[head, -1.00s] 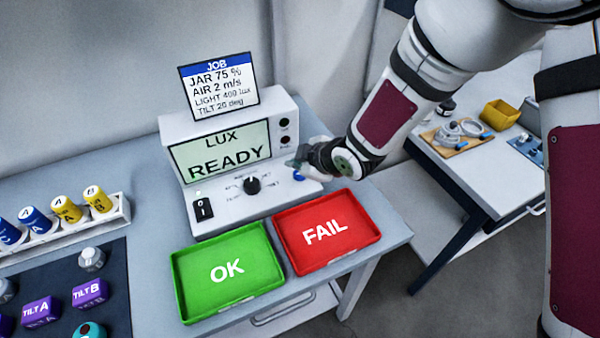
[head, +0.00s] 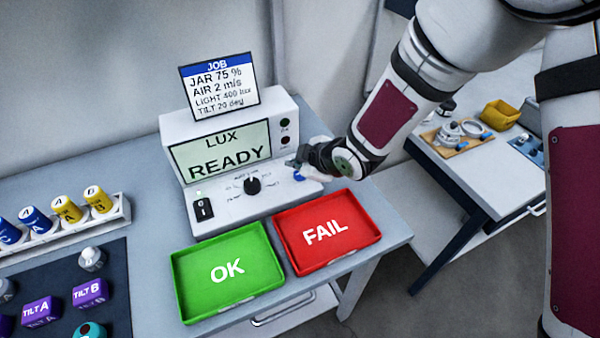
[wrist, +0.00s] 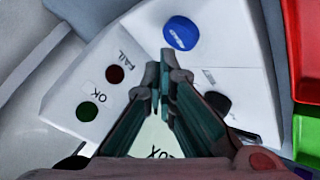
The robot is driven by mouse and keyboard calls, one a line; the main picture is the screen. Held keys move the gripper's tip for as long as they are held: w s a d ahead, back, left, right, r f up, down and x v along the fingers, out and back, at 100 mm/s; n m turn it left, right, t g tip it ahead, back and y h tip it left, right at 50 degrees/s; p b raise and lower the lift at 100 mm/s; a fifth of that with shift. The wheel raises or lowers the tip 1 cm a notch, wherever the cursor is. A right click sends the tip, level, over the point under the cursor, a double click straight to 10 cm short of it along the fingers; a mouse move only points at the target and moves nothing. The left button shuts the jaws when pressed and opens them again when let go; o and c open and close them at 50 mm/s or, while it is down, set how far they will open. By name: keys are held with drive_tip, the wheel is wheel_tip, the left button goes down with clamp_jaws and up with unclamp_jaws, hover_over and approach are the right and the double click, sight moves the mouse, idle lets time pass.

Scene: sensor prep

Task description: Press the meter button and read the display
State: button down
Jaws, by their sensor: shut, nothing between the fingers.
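The white meter (head: 175,125) stands on the bench, and its display (head: 222,152) reads "LUX READY". A blue round button (wrist: 181,33) shows on the meter's sloped front in the wrist view. It is partly visible below my gripper in the head view (head: 299,177). My gripper (wrist: 165,66) is shut and empty. Its fingertips lie just beside the button in the wrist view, apart from it in the picture; the height gap is hard to judge. A black dial (head: 252,185) and a power switch (head: 203,209) are left of the gripper in the head view.
A green OK tray (head: 228,310) and a red FAIL tray (head: 330,260) lie in front of the meter. A job card (head: 218,86) stands on top of it. A rack (head: 126,212) of cylinders is at left. OK and FAIL lamps (wrist: 115,74) are near the gripper.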

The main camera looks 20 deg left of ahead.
drive_tip(key=shift+f, duration=0.1)
drive_tip(key=shift+f+b, duration=0.3)
drive_tip(key=shift+f, duration=0.05)
drive_tip(key=shift+f+b, duration=0.35)
drive_tip(key=shift+f, duration=0.1)
idle(0.8)
drive_tip(key=shift+r, duration=0.1)
drive_tip(key=shift+r+p, duration=0.35)
drive_tip(key=shift+r, duration=0.45)
drive_tip(key=shift+r+p, duration=1.1)
drive_tip(key=shift+r, duration=1.45)
